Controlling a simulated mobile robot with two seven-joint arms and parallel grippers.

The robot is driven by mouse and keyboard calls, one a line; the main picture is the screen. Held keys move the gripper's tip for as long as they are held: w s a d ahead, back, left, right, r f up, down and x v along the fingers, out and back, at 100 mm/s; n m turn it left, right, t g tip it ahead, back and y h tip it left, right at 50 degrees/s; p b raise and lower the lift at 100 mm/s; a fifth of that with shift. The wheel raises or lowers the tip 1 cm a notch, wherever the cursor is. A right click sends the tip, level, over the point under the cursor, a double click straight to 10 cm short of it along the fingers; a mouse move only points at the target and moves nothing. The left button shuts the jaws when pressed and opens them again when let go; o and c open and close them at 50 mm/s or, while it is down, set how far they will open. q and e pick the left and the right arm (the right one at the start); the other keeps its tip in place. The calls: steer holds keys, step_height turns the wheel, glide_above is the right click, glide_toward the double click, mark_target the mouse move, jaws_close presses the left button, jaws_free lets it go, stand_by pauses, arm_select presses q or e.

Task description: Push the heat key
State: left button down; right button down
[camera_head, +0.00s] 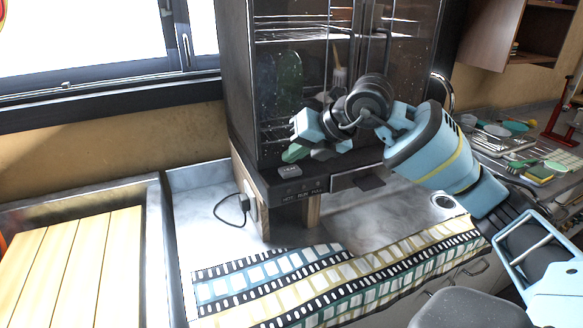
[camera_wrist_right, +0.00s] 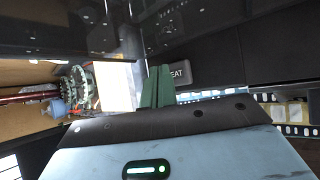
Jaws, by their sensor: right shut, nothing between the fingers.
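The heat key (camera_head: 289,172) is a small grey raised block on the dark ledge at the front of the tall black cabinet (camera_head: 262,100). In the right wrist view the key (camera_wrist_right: 178,75) shows the letters "EAT", its left part hidden behind my green fingers. My right gripper (camera_head: 294,153) comes in from the right; its fingers are shut and empty, just above the key in the head view. In the right wrist view the shut fingertips (camera_wrist_right: 161,70) appear beside the key's left edge; I cannot tell whether they touch it. My left gripper is not in view.
Below the ledge is a grey counter (camera_head: 205,190) with a film-strip patterned cloth (camera_head: 270,285) and a black cable (camera_head: 232,212). A slatted wooden surface (camera_head: 75,265) lies at left. Utensils and dishes (camera_head: 515,140) crowd the counter at right.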

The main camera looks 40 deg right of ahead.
mark_target(295, 171)
steer(key=shift+f, duration=0.1)
stand_by(0.6)
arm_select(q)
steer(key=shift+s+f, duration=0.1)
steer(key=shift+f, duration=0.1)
arm_select(e)
steer(key=shift+f, duration=0.4)
arm_select(q)
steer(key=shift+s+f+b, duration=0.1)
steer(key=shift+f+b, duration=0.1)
steer(key=shift+b, duration=0.1)
arm_select(e)
steer(key=shift+f, duration=0.25)
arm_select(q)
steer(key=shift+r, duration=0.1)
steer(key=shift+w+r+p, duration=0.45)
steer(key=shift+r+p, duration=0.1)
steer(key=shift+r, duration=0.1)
arm_select(e)
steer(key=shift+r, duration=0.75)
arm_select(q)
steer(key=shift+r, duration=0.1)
arm_select(e)
steer(key=shift+r, duration=0.1)
